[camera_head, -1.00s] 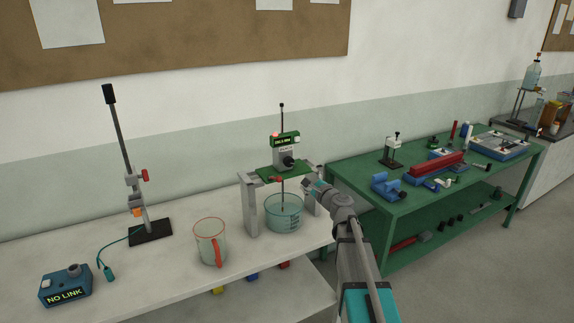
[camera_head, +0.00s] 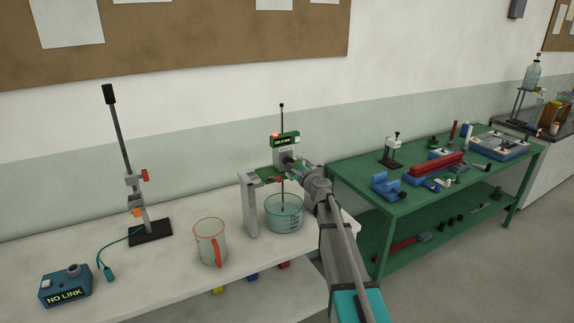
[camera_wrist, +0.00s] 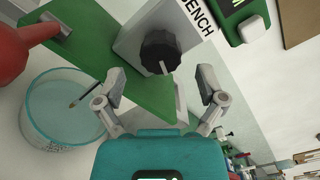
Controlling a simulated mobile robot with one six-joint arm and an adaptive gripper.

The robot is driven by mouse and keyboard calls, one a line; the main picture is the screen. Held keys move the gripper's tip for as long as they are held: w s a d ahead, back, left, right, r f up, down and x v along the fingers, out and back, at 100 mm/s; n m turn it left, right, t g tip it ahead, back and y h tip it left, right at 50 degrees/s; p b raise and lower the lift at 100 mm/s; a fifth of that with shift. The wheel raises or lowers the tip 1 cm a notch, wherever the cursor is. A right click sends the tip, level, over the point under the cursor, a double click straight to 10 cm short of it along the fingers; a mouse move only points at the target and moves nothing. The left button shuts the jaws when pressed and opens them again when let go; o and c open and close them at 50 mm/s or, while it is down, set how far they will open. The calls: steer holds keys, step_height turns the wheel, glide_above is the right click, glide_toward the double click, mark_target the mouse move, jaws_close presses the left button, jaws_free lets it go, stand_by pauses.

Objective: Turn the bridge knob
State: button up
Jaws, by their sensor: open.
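The bridge knob (camera_wrist: 160,52) is a dark, ridged round knob with a pale pointer line, on the front of a grey block above a green plate (camera_head: 262,170). In the wrist view it lies ahead of my gripper (camera_wrist: 162,80), between and beyond its two spread fingers, apart from them. In the head view my gripper (camera_head: 296,167) is up close to the block and hides the knob. The bridge (camera_head: 249,205) stands on pale legs over a glass beaker (camera_head: 285,213). A green display (camera_head: 284,139) with a red light sits above the block.
A glass mug with a red handle (camera_head: 210,243) stands left of the bridge on the white bench. Further left are a clamp stand (camera_head: 149,232) and a blue "NO LINK" box (camera_head: 64,287). A green table (camera_head: 398,207) with tools stands right.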

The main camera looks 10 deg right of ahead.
mark_target(284, 153)
steer(key=shift+x, duration=1.45)
steer(key=c, duration=1.1)
steer(key=shift+n, duration=1)
steer(key=shift+c, duration=0.2)
steer(key=o, duration=1.1)
steer(key=shift+o, duration=0.2)
